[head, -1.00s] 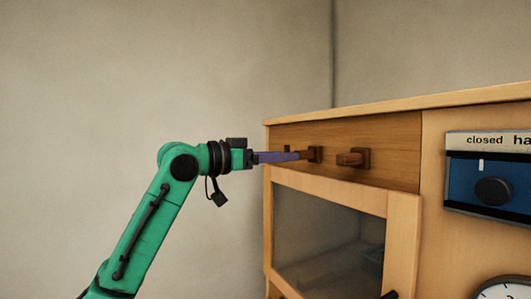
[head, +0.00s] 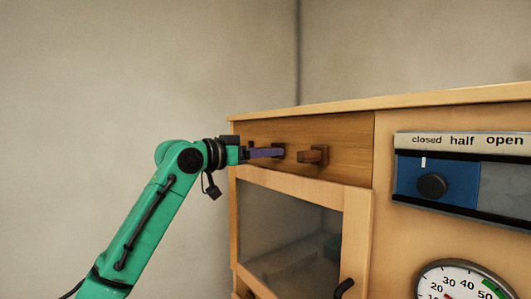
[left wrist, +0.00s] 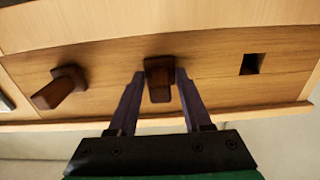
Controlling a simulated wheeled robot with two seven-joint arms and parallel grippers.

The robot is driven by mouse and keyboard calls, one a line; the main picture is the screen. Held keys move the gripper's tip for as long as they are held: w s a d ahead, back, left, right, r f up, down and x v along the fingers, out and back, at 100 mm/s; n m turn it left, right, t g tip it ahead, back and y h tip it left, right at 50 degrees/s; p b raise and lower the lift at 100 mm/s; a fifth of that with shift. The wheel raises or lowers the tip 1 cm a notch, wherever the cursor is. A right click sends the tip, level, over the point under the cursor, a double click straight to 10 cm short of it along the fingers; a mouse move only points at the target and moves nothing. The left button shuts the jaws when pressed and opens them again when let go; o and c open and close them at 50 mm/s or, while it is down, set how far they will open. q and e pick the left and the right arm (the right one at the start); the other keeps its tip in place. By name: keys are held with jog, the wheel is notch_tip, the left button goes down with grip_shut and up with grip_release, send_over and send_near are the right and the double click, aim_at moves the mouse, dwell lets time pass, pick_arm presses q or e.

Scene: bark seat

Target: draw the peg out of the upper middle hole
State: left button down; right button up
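The middle peg (head: 279,149), a dark brown block, sticks out of the upper wooden panel (head: 345,140) of the cabinet. In the left wrist view this peg (left wrist: 158,80) stands between the fingers of my left gripper (left wrist: 159,76). The fingers are spread on both sides of it; a slim gap shows on its left, and I cannot tell whether the right finger touches. In the head view my left gripper (head: 282,153) reaches the peg from the left, its purple fingers partly covering it. My right gripper is not in view.
A second peg (head: 313,155) sticks out close by on the right. An empty square hole (left wrist: 252,63) shows in the left wrist view. Below are a glass-fronted door (head: 290,235), a dark handle (head: 343,288), a sliding-knob panel (head: 432,186) and a dial (head: 460,285).

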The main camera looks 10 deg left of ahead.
pick_arm(q)
jog(key=shift+s+a+f+b, duration=0.1)
jog(key=shift+s+a+b, duration=0.25)
jog(key=shift+b, duration=0.1)
jog(key=b+v, duration=0.3)
jog(key=v, duration=0.6)
jog(key=shift+s+b, duration=0.15)
jog(key=shift+b, duration=0.2)
dwell(0.3)
dwell(0.3)
